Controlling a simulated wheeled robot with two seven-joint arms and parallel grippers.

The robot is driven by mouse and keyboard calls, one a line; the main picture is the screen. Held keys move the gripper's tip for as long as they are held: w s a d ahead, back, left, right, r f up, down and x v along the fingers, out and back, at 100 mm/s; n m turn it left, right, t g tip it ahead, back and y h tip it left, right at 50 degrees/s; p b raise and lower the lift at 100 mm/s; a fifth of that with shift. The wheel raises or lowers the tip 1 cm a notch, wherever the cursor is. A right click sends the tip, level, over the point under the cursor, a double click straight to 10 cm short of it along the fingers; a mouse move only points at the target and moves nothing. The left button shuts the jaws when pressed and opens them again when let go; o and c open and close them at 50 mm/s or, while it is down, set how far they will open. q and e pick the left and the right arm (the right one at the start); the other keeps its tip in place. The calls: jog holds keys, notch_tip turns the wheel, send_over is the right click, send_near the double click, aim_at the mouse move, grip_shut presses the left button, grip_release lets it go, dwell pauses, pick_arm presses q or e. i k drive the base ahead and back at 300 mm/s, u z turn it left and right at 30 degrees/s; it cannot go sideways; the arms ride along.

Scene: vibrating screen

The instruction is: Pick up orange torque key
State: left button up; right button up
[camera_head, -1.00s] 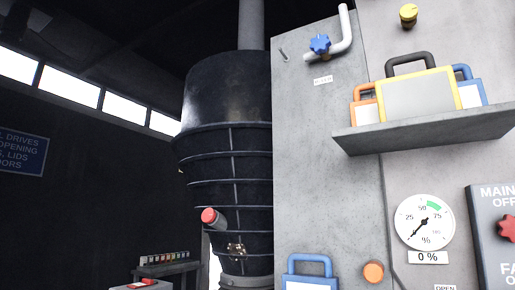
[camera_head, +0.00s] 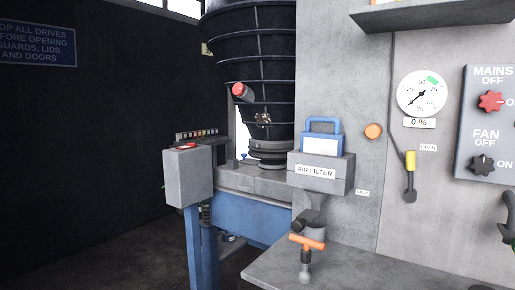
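The orange torque key (camera_head: 307,242) shows low in the middle of the head view. It has an orange T-shaped handle on a grey shaft and stands upright over the grey bench top (camera_head: 350,272). I cannot tell whether its lower end sits in a holder. A dark cylindrical fitting is close behind it.
The grey air filter box (camera_head: 320,172) with a blue-handled tag (camera_head: 321,140) is above and behind the key. A grey box on blue legs (camera_head: 188,175) stands left. Switch panel (camera_head: 488,125) and gauge (camera_head: 422,93) are right. The bench around the key looks clear.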

aim_at(304, 277)
jog(key=u, duration=0.55)
jog(key=i, duration=1.1)
jog(key=z, duration=0.55)
